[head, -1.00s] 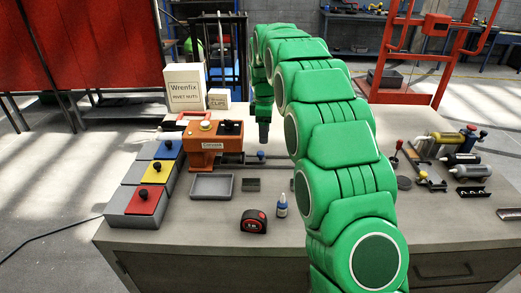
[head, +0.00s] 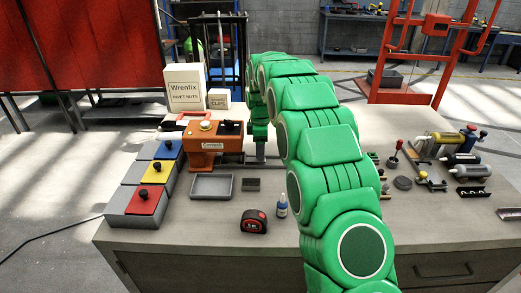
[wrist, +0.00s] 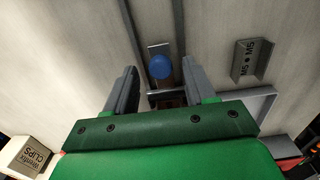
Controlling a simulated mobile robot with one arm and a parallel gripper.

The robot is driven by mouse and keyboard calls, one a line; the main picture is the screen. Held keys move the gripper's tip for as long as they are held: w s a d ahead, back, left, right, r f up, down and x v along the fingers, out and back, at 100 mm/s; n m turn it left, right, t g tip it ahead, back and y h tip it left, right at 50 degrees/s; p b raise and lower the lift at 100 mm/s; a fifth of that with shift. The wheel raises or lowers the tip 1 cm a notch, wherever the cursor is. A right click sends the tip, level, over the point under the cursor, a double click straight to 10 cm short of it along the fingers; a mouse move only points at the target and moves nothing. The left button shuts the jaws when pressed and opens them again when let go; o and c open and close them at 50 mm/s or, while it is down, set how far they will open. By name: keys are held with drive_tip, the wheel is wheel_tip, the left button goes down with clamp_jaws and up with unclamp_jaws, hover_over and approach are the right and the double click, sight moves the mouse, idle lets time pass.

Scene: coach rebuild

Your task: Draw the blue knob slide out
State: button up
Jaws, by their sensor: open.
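The blue knob (wrist: 160,66) stands on a small grey plate (wrist: 158,50) on the slide in the wrist view. My gripper (wrist: 160,68) is open, with one finger on each side of the knob in the picture. A gap shows between the knob and each finger, and I cannot tell how deep the fingers reach. In the head view, my gripper (head: 261,152) is down at the rail right of the orange machine (head: 208,160). The knob is hidden there behind my gripper.
A grey tray (head: 212,196) and a small grey labelled block (head: 250,184) lie in front of the rail. Red, yellow and blue-lidded bins (head: 130,221) stand left. A tape measure (head: 254,221) and a small bottle (head: 282,206) are nearer. White boxes (head: 184,103) stand behind.

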drive_tip(key=shift+f, duration=0.4)
clamp_jaws()
drive_tip(key=d, duration=1.4)
drive_tip(key=shift+d, duration=0.3)
drive_tip(key=shift+c, duration=1.9)
unclamp_jaws()
drive_tip(key=shift+d, duration=0.1)
drive_tip(key=o, duration=0.4)
drive_tip(key=shift+r, duration=0.15)
